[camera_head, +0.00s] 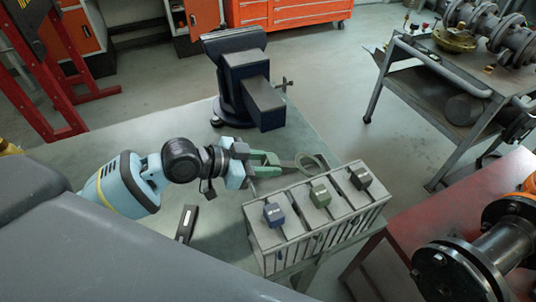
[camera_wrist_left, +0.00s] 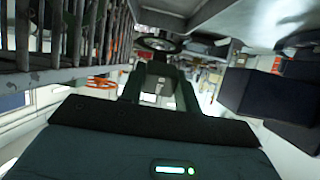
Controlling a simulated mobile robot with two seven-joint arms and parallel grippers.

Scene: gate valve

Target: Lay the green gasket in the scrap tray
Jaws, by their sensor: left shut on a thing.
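My left gripper (camera_head: 296,164) reaches from the left over the near table, its green fingers shut on the green gasket (camera_head: 317,160). In the left wrist view, the gasket (camera_wrist_left: 160,44) shows as a dark ring beyond the fingers of the left gripper (camera_wrist_left: 160,62). I cannot clearly identify a scrap tray in either view. My right gripper is not in view.
The grey rack (camera_head: 281,243) carries blue, green and black blocks on top. A dark blue vise (camera_head: 245,80) stands behind the gripper. A small black object (camera_head: 187,222) lies on the table (camera_head: 110,150). A cart (camera_head: 435,95) with pipe parts stands at right.

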